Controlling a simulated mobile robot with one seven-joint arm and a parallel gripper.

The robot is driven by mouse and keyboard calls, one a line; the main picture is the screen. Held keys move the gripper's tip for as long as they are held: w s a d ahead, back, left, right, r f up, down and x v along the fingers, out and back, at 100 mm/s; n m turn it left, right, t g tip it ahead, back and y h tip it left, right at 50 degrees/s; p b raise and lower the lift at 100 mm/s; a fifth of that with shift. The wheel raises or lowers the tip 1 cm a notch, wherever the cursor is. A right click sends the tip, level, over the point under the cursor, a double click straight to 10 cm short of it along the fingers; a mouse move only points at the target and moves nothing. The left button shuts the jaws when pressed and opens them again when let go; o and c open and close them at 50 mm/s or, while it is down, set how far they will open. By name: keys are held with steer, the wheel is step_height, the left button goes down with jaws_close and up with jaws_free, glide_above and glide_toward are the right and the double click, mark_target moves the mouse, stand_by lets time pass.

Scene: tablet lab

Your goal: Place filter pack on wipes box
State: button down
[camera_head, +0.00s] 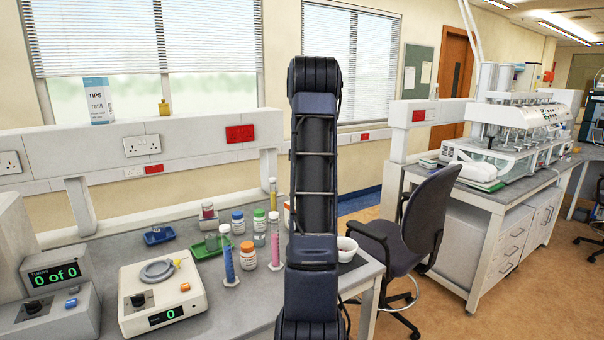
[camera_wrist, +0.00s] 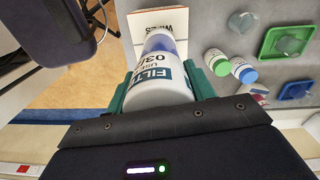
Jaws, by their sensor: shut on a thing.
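The filter pack (camera_wrist: 157,88) is a white cylinder with a dark teal label and a bluish far end, in the middle of the wrist view. My gripper (camera_wrist: 160,72) has its green fingers on both sides of it and is shut on it. The wipes box (camera_wrist: 142,22), a pale box with "WIPES" lettering, lies beyond the pack at the top of the wrist view. The pack covers part of it, and I cannot tell the gap between them. In the head view my arm hides the gripper and the pack, and the wipes box cannot be made out.
A green-capped bottle (camera_wrist: 217,62) and a blue-capped bottle (camera_wrist: 243,70) stand right of the pack. Green (camera_wrist: 268,52) and blue (camera_wrist: 296,91) trays lie farther right.

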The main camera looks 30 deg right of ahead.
steer(key=c, duration=0.6)
jaws_free()
steer(key=shift+f, duration=0.1)
steer(key=shift+o, duration=0.2)
